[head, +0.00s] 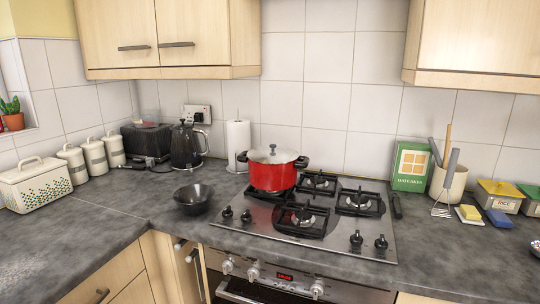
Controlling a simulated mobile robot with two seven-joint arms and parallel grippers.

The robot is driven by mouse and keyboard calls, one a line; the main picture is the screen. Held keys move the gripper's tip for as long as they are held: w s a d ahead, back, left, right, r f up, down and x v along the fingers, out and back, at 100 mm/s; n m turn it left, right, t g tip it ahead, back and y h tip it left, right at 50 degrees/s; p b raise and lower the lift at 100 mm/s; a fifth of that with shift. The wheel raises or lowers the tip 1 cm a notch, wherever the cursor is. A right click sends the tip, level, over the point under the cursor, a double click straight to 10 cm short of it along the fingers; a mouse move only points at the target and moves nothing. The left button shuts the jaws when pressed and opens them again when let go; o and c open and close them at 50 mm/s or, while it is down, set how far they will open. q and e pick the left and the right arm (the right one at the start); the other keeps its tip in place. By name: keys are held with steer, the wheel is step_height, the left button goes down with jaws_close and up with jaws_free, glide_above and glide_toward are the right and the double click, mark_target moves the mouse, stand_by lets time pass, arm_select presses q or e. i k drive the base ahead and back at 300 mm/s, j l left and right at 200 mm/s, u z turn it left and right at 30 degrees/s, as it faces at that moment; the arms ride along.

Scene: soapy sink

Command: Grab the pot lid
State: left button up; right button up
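The pot lid (274,155) is a light metal disc with a dark knob (273,148) in its middle. It sits on top of a red pot (271,176) with dark side handles. The pot stands on the back left burner of the steel gas hob (375,225). Neither of my grippers shows in the head view.
A black bowl (193,198) stands left of the hob. A paper towel roll (238,143) and a black kettle (186,146) are behind it. A green box (411,165) and utensil pot (447,184) stand right. Wall cupboards (165,32) hang above. The left counter (110,221) has free room.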

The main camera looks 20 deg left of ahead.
mark_target(253, 154)
steer(key=i+l, duration=0.1)
steer(key=i, duration=0.25)
steer(key=i+u, duration=0.1)
steer(key=u, duration=0.35)
steer(key=i+l+u, duration=0.1)
steer(key=u, duration=0.3)
